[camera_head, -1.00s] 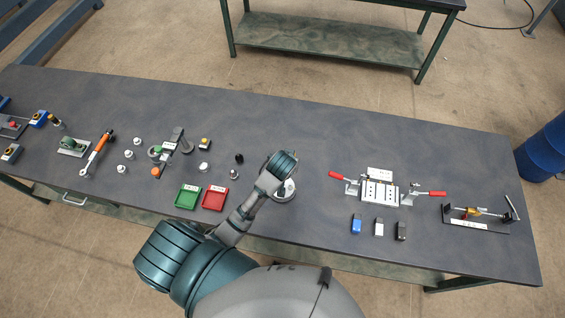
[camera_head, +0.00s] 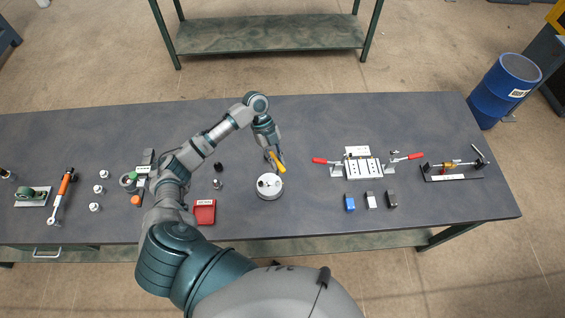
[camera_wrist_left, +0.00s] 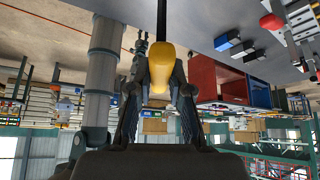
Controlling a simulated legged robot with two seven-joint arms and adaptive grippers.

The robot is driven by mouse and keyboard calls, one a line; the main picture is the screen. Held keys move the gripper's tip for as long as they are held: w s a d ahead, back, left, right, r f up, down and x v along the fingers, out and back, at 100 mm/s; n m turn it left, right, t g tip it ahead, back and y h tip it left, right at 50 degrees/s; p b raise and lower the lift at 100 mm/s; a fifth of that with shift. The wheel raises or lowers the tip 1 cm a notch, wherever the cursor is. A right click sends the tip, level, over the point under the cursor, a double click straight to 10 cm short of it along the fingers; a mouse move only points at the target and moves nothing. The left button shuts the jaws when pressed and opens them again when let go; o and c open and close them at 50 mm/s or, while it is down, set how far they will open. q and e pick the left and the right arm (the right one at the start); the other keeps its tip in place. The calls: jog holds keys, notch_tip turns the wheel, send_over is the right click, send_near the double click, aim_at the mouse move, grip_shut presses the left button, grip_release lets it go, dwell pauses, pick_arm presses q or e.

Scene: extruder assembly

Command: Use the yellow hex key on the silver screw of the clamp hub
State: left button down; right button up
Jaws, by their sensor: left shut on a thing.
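My left gripper (camera_head: 271,150) is shut on the yellow hex key (camera_head: 278,162), above the middle of the table. In the left wrist view the key's yellow handle (camera_wrist_left: 160,66) sits between the fingers and its dark shaft runs up out of the picture. A round silver-white part (camera_head: 270,186) with small dark spots on top, seemingly the clamp hub, stands just in front of the gripper. The key appears apart from it, though its tip is hard to make out. The silver screw is too small to tell. My right gripper is not in view.
A fixture with red handles (camera_head: 364,168) stands to the right, with blue, grey and black blocks (camera_head: 371,201) in front. Another fixture (camera_head: 453,172) is farther right. A red tray (camera_head: 204,212) and small parts lie left, partly behind my arm. The table behind the gripper is clear.

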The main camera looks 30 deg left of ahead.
aim_at(277, 174)
pick_arm(q)
jog(key=shift+w+a+f+b, duration=0.1)
jog(key=shift+f+b, duration=0.65)
jog(key=shift+f, duration=0.2)
notch_tip(277, 174, down, 3)
jog(key=b, duration=0.3)
jog(key=shift+f, duration=0.1)
jog(key=shift+p, duration=0.35)
jog(key=shift+f+b, duration=0.65)
jog(key=shift+f, duration=0.45)
